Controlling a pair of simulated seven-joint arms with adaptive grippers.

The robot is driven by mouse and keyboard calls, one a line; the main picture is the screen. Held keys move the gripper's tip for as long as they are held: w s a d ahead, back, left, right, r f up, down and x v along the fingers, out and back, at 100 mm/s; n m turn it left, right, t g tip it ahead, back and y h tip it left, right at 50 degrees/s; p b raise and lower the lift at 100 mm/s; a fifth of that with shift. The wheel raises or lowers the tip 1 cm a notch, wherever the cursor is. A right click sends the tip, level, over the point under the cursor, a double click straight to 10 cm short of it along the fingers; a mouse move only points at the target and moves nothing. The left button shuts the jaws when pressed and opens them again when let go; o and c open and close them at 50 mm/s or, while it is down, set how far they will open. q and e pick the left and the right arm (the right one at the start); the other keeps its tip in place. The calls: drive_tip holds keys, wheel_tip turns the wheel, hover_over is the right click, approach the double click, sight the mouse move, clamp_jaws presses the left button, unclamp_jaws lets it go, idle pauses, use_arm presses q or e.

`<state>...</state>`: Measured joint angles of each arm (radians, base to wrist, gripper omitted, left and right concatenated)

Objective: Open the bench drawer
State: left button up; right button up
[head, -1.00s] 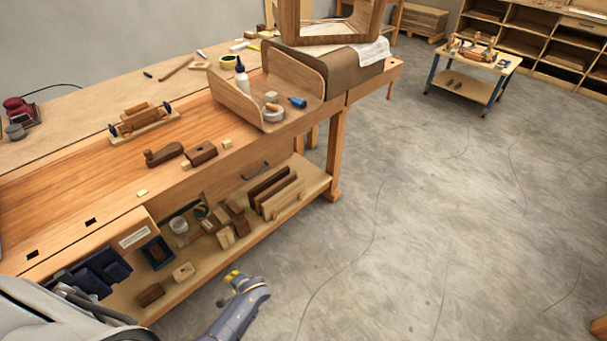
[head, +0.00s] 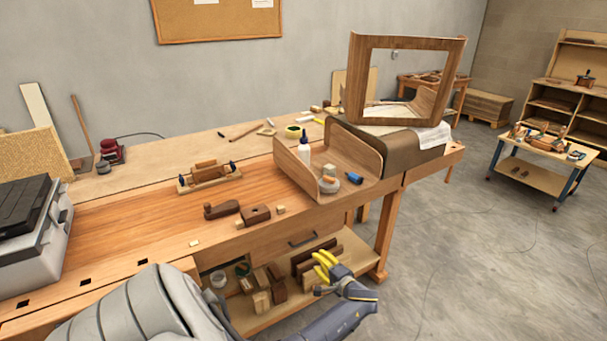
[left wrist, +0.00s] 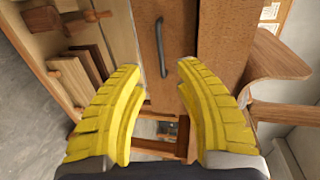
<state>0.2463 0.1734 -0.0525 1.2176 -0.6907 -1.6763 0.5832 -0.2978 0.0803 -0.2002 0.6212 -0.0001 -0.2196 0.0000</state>
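The bench drawer (head: 290,247) is a wooden front under the bench top with a dark bar handle (head: 302,240). It looks shut. In the left wrist view the drawer front (left wrist: 171,80) fills the middle, and its handle (left wrist: 160,47) lies ahead of the gap between the fingers. My left gripper (head: 322,268) has yellow fingers and is in front of and below the handle, apart from it. In the left wrist view my left gripper (left wrist: 160,105) is open with nothing between its fingers. My right gripper is not in view.
The lower shelf (head: 345,250) holds wood blocks and upright boards. A curved plywood piece (head: 365,155) with a bottle and tape overhangs the bench's front edge (head: 345,200) above the drawer. Open floor (head: 480,270) lies to the right.

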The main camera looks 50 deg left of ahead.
sight(301, 244)
use_arm(q)
drive_tip(key=x, duration=1.4)
clamp_jaws()
